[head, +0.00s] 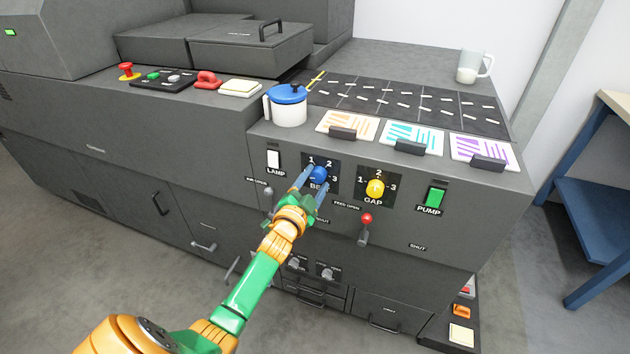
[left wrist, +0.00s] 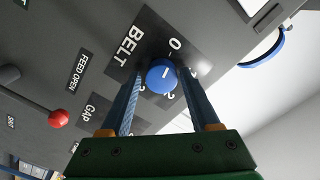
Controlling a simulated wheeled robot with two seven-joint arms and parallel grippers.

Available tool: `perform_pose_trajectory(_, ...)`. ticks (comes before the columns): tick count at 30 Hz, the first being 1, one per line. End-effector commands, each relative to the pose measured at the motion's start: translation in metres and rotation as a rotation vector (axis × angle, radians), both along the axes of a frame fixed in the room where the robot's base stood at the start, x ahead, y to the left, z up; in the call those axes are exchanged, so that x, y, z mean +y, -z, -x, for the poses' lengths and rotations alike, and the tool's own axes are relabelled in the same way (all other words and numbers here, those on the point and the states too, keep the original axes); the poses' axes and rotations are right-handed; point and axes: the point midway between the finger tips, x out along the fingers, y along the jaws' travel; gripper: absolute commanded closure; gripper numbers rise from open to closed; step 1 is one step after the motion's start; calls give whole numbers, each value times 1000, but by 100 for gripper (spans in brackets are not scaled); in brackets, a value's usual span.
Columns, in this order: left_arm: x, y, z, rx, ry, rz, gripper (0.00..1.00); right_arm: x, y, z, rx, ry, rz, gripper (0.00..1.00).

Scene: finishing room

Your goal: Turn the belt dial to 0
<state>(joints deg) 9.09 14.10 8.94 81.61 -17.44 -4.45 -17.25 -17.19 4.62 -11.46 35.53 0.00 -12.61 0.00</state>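The blue belt dial (head: 319,174) is on a dark plate on the machine's front, marked BELT. In the left wrist view the dial (left wrist: 161,76) carries a short white mark lying roughly sideways, on the side between the printed 0 and 2. A finger hides part of the scale there, so I cannot read its exact setting. My left gripper (head: 312,184) is at the dial, one finger on each side. In the left wrist view the left gripper's fingers (left wrist: 161,80) are apart, with thin gaps seeming to show beside the dial. My right gripper is not in view.
Right of the dial are the yellow gap dial (head: 376,188) and the green pump switch (head: 435,197). The lamp switch (head: 274,160) is to its left. A red-knobbed lever (head: 366,219) sticks out below right. A blue-lidded pot (head: 288,106) stands on the ledge above.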

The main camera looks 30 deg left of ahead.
Motion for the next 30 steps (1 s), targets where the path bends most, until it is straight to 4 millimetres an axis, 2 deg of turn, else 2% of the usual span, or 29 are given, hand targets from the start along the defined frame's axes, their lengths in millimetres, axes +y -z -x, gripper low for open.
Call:
perform_pose_trajectory(11,-1,-2,2,-4,2,-3,21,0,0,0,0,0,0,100)
perform_pose_trajectory(14,-4,-1,13,-2,2,-3,21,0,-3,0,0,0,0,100)
perform_pose_trajectory(21,-13,-1,58,-1,1,-1,21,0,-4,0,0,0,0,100)
perform_pose_trajectory(25,-15,-2,69,-3,0,-2,21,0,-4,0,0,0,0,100)
perform_pose_trajectory(30,-15,-2,69,-3,-1,-2,21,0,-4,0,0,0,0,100)
